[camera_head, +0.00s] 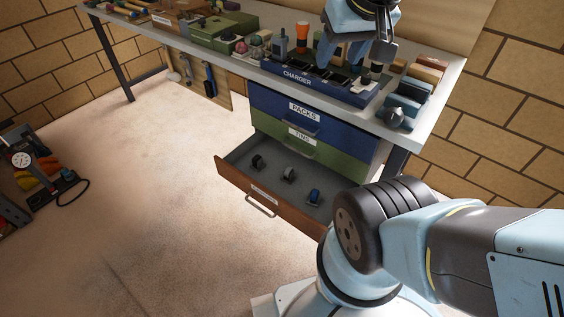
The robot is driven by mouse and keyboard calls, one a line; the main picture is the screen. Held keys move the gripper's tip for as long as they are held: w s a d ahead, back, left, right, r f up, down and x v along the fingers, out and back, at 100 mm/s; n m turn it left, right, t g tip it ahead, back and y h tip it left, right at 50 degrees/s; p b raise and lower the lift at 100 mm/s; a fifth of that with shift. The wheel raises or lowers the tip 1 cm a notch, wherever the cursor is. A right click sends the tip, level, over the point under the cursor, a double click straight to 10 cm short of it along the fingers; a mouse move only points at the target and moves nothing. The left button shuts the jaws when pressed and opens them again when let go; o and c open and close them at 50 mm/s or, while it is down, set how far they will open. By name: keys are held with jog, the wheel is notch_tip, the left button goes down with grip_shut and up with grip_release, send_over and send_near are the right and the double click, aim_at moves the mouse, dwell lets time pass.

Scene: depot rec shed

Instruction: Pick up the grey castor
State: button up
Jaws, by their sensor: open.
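The grey castor (289,174) sits in the middle of the open bottom drawer (235,183), between a black castor (258,162) on its left and a blue castor (314,196) on its right. The three stand apart on the drawer floor. My gripper (348,66) is at the top of the view, over the bench near the charger, well above and to the right of the grey castor. It is open; its fingertips are hard to make out against the clutter behind.
The bench (236,62) carries a blue charger (318,84), a green box (222,32) and several tools. Shut drawers labelled PACKS (305,112) and TINS (303,138) are above the open one. My arm fills the lower right.

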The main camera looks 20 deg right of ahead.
jog(key=shift+o, duration=1)
jog(key=w+a+f+m+y, duration=0.1)
jog(key=w+a+f, duration=0.1)
jog(key=w, duration=0.5)
jog(key=w+a+f+y, duration=0.1)
jog(key=w+a+f, duration=0.1)
jog(key=w+f, duration=0.3)
jog(key=shift+w+a+f+m+g, duration=0.2)
jog(key=shift+w+f+m+g, duration=0.15)
jog(key=shift+w, duration=0.85)
jog(key=w+a+f+m, duration=0.3)
jog(key=w+f, duration=0.6)
jog(key=f, duration=0.3)
jog(key=m+g+h, duration=0.2)
jog(key=m+h, duration=0.3)
send_near(288, 170)
jog(key=shift+n, duration=0.25)
jog(key=shift+x, duration=5.9)
jog(key=shift+c, duration=0.2)
jog(key=c, duration=1.1)
jog(key=shift+r, duration=0.1)
